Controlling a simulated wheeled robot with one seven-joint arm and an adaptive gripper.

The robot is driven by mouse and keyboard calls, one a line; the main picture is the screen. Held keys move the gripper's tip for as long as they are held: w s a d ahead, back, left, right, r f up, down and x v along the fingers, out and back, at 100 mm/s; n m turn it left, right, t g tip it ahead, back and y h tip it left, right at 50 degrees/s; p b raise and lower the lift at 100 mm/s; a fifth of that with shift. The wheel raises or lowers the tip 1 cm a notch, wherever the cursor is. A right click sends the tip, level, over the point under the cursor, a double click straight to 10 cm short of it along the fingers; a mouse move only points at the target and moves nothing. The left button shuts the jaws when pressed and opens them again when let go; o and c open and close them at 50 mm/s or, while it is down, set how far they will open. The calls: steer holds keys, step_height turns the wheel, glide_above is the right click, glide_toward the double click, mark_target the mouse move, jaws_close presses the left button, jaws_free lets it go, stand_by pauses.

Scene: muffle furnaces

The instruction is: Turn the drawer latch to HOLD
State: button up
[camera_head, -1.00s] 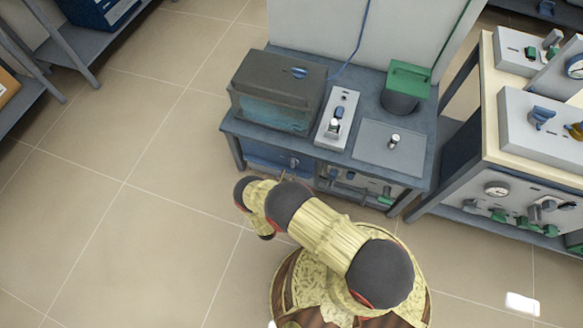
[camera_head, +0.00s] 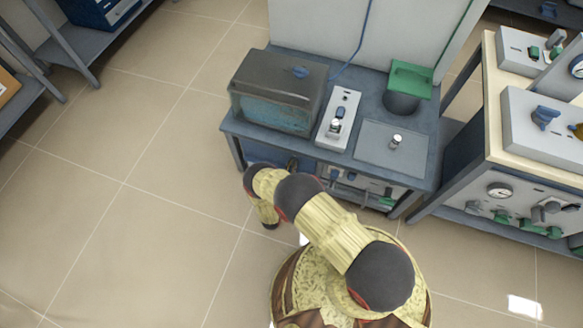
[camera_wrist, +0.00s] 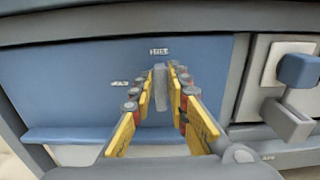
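The drawer latch (camera_wrist: 161,87) is a narrow grey bar on a blue drawer front (camera_wrist: 75,85) in the wrist view. It stands about upright, its top end under a small upper label (camera_wrist: 159,50). A second label (camera_wrist: 120,83) is to its left. Both labels are too blurred to read surely. My gripper (camera_wrist: 160,84), with yellow finger pads, has one finger on each side of the latch, tips very close to it. Whether they press on it is unclear. In the head view my arm mostly hides the drawer front (camera_head: 266,155) and gripper.
A grey-blue bench (camera_head: 345,158) carries a dark box (camera_head: 278,92), a switch panel (camera_head: 339,118) and a green-topped pot (camera_head: 405,88). A blue knob (camera_wrist: 298,70) sits just right of the drawer. Another equipment bench (camera_head: 490,148) stands at right; floor on the left is clear.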

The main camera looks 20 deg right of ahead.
jaws_close()
steer(key=shift+n, duration=0.3)
steer(key=shift+w+a+f+n, duration=0.15)
steer(key=shift+a+f+n, duration=0.15)
steer(key=shift+n, duration=2.6)
steer(key=shift+w+a+f+n, duration=0.15)
steer(key=shift+w+f+n, duration=0.1)
steer(key=shift+n, duration=2.65)
steer(key=shift+w+a+f+n, duration=0.1)
steer(key=shift+a+f+n, duration=0.2)
steer(key=shift+n, duration=2.6)
steer(key=shift+o, duration=2.2)
jaws_free()
